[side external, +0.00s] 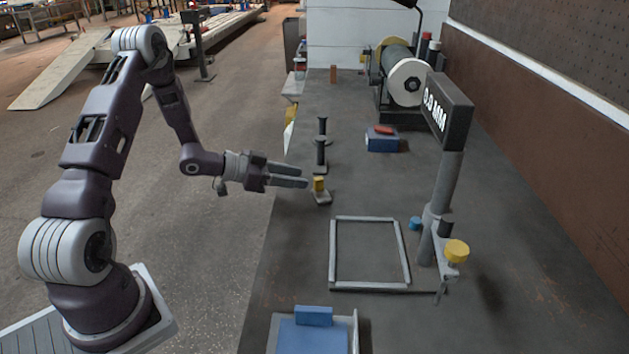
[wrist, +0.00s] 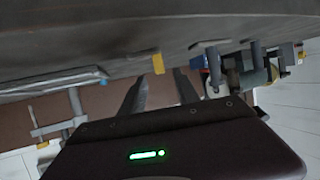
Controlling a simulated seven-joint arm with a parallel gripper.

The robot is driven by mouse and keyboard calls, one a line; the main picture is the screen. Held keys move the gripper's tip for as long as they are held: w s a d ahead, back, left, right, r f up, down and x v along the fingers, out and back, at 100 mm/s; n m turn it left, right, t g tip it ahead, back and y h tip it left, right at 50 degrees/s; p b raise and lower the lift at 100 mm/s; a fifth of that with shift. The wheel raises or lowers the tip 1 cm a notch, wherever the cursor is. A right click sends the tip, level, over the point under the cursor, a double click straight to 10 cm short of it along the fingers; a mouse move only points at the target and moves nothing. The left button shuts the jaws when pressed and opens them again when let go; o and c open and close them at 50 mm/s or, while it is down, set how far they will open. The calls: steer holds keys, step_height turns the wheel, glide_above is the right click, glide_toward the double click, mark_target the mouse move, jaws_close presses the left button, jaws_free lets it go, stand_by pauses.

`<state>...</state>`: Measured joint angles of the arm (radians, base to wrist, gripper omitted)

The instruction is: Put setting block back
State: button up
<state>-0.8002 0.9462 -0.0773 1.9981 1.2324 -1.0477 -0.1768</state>
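A small yellow block (side external: 319,184) stands upright on a grey base (side external: 322,198) near the bench's left edge; I cannot tell whether it is the setting block. It also shows in the wrist view (wrist: 158,63), ahead of the gap between my fingertips. My gripper (side external: 306,177) reaches in from the left, just short of the yellow block. Its two fingers are apart, with nothing seen between them in the wrist view (wrist: 160,82). A grey rectangular frame (side external: 333,255) lies flat on the bench. A gauge post (side external: 447,185) beside it carries a display reading 0.0 MM (side external: 447,110).
Two dark upright pegs (side external: 321,150) stand behind the yellow block. A blue box (side external: 382,142) with a red piece lies farther back, before a drum machine (side external: 400,75). A blue block (side external: 314,316) sits on a blue-topped tray (side external: 354,330) at the front. A yellow knob (side external: 457,250) projects right of the post.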

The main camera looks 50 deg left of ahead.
steer(key=v, duration=0.4)
steer(key=shift+s+a+r, duration=0.1)
steer(key=shift+s, duration=0.1)
step_height(320, 180, up, 15)
steer(key=s+d+n+g+y, duration=0.2)
steer(key=g+y, duration=0.1)
steer(key=y, duration=0.5)
steer(key=s+d+r+n+g+h, duration=0.1)
steer(key=s+d+g, duration=0.1)
steer(key=s+d, duration=0.6)
steer(key=s+d+r+n+g+h, duration=0.1)
steer(key=s+d, duration=0.7)
steer(key=s, duration=0.8)
steer(key=shift+s+d+r+n+g+h, duration=0.25)
steer(key=shift+r+n+g+h, duration=0.1)
steer(key=shift+g+h, duration=0.15)
